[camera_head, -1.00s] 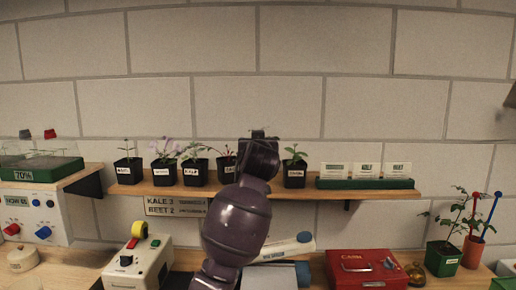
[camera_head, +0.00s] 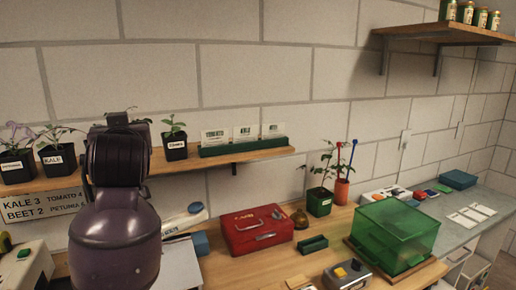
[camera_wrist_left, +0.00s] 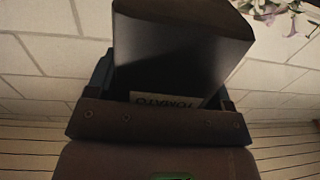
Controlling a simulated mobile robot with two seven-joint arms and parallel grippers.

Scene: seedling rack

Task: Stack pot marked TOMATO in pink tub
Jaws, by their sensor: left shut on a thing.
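In the left wrist view a dark pot (camera_wrist_left: 180,60) fills the upper middle. Its pale label (camera_wrist_left: 165,100) reads TOMATO upside down. My left gripper (camera_wrist_left: 155,110) is shut on this pot. In the head view my dark purple left arm stands at the left, and its gripper (camera_head: 117,120) is in front of the shelf; the arm hides most of the held pot. No pink tub shows in either view. My right gripper is not in view.
The wall shelf (camera_head: 225,158) holds potted seedlings, including the KALE pot (camera_head: 58,160), another pot (camera_head: 176,150), and a green card holder (camera_head: 243,146). The bench below carries a red cash box (camera_head: 257,232), a green plant pot (camera_head: 319,203) and a green transparent box (camera_head: 395,238).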

